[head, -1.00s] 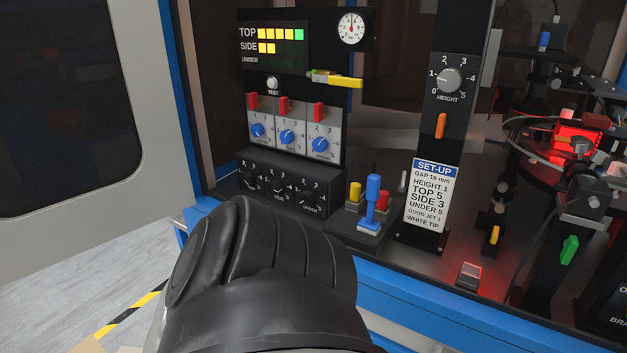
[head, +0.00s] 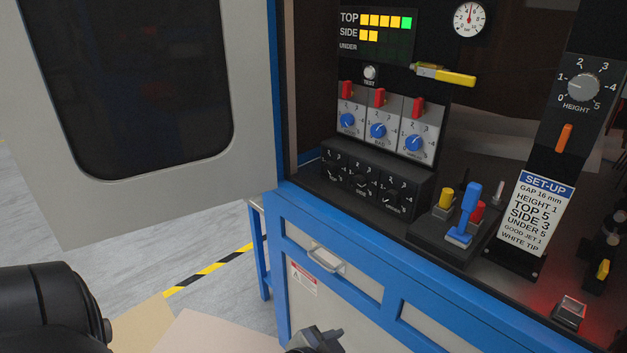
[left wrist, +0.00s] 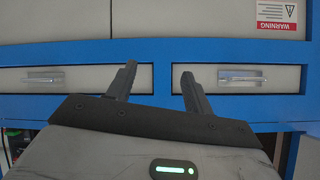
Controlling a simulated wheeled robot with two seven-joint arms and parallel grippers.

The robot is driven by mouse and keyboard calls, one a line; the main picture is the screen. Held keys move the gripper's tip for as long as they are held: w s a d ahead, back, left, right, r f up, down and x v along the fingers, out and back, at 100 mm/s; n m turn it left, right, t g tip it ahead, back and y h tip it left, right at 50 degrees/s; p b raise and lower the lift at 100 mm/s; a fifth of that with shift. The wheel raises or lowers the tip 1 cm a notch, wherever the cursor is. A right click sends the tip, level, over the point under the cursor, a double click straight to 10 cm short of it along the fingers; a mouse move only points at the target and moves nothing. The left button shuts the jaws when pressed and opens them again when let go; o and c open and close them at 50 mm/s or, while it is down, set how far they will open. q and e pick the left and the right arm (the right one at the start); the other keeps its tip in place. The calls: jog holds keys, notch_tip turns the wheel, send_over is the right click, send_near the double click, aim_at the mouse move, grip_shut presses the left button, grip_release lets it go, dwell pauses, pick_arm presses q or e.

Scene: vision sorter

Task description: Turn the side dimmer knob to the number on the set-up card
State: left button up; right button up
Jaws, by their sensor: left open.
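The black dimmer box (head: 410,205) stands low inside the cabinet in the head view, with three dark knobs. The side dimmer knob (head: 362,184) is the middle one; its pointer is too dark to read. The set-up card (head: 536,213) reads TOP 5, SIDE 3, UNDER 5. The display panel (head: 378,50) shows two yellow bars for SIDE. My left gripper (head: 325,341) is at the bottom edge of the head view, well below the dimmer box. In the left wrist view its two fingers (left wrist: 158,72) are apart and empty, before the cabinet drawers. My right gripper is not in view.
The open cabinet door (head: 245,150) stands at the left. Blue-framed drawers with a handle (head: 326,259) lie below the ledge. Blue knobs (head: 378,131) with red switches sit above the dimmer box; a blue lever (head: 464,210) stands right of it.

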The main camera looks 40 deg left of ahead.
pick_arm(q)
jog(key=w+a+r+m+t+y, duration=0.2)
jog(key=w+a+r, duration=0.7)
jog(key=r, duration=0.3)
jog(key=t+y, duration=0.1)
jog(key=y, duration=0.1)
send_near(358, 182)
jog(key=x, duration=0.7)
jog(key=shift+w+a, duration=0.1)
jog(key=shift+w+a+f+m+p, duration=0.1)
jog(key=shift+w+f+m+p, duration=0.2)
jog(key=shift+w, duration=0.3)
jog(key=c, duration=1)
